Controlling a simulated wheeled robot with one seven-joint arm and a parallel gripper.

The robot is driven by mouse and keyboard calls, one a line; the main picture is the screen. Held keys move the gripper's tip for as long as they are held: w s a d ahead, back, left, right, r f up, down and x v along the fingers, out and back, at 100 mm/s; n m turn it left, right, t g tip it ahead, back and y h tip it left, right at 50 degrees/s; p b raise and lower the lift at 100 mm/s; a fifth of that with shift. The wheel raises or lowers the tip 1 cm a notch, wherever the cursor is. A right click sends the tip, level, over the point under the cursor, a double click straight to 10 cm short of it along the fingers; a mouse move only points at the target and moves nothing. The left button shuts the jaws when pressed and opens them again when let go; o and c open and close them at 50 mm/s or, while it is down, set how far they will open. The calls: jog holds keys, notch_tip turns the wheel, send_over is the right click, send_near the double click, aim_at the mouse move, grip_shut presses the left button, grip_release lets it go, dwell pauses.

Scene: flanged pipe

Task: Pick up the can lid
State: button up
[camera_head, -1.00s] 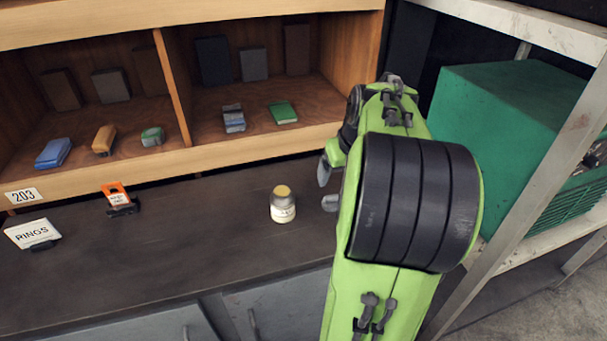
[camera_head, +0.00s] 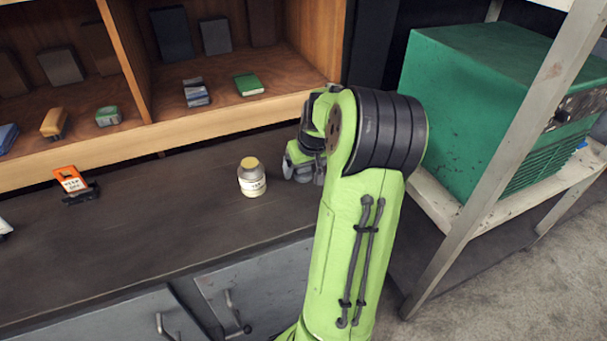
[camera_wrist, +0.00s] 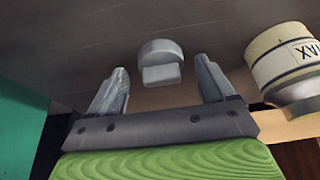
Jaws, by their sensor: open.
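A grey rounded piece with a paler rectangular block on it, which looks like the can lid (camera_wrist: 160,48), shows in the wrist view. It lies on the dark counter just past and between my fingertips, apart from both. In the head view I cannot make it out; my arm and gripper cover that spot. My gripper (camera_head: 304,176) is open and empty, low over the counter, to the right of the jar. The jar (camera_head: 252,180) stands upright with a yellowish top and a pale label; it also shows in the wrist view (camera_wrist: 283,62), right of my right finger.
A wooden shelf (camera_head: 215,124) with small boxes runs behind the counter (camera_head: 150,228). An orange tag holder (camera_head: 72,182) stands on the left. A metal rack (camera_head: 468,190) with a green machine (camera_head: 480,95) is at the right.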

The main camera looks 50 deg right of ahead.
jog(key=shift+c, duration=0.5)
jog(key=c, duration=1)
